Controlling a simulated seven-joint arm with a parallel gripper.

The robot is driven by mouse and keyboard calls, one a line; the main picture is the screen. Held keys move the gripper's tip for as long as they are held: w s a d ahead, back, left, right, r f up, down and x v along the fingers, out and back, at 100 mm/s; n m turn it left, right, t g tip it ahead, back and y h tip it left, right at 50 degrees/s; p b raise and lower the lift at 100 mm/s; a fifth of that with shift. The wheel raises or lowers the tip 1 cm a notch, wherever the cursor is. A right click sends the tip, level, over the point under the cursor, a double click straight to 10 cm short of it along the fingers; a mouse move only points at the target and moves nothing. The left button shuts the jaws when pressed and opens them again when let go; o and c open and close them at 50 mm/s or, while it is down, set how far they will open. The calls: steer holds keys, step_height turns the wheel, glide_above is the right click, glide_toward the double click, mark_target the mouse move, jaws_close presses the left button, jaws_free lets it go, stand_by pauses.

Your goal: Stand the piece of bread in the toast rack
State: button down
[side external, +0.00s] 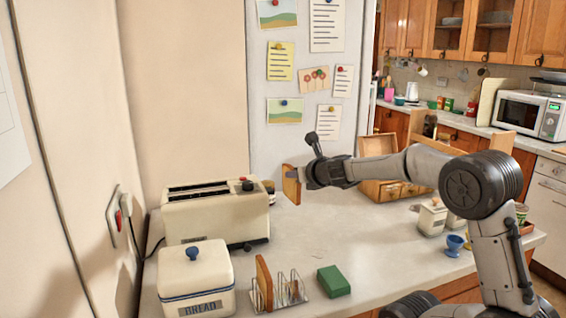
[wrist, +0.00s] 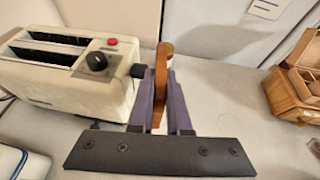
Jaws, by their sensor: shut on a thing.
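My gripper (side external: 304,177) is shut on a piece of bread (side external: 291,184) and holds it upright above the counter, to the right of the toaster. In the wrist view the bread (wrist: 161,75) stands edge-on between the two fingers (wrist: 160,105). The wire toast rack (side external: 278,292) stands at the front of the counter, below my gripper in the side view and well apart from it. Another slice of bread (side external: 264,282) stands at the rack's left end. The rack is not visible in the wrist view.
A cream toaster (side external: 215,215) and a bread bin (side external: 195,283) stand left of the rack. A green box (side external: 333,281) lies close to its right. An egg cup (side external: 455,245), a cream canister (side external: 432,218) and a wooden box (side external: 383,190) are further right. The middle counter (side external: 350,235) is clear.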

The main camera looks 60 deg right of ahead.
steer(key=s+a+f+m+g+h, duration=0.15)
steer(key=a+f, duration=0.25)
steer(key=a, duration=1)
steer(key=s+a, duration=0.7)
steer(key=s, duration=0.1)
steer(key=shift+t+y, duration=0.25)
steer(key=shift+s+a+f, duration=0.1)
steer(key=shift+f, duration=3.95)
steer(key=c, duration=0.8)
jaws_free()
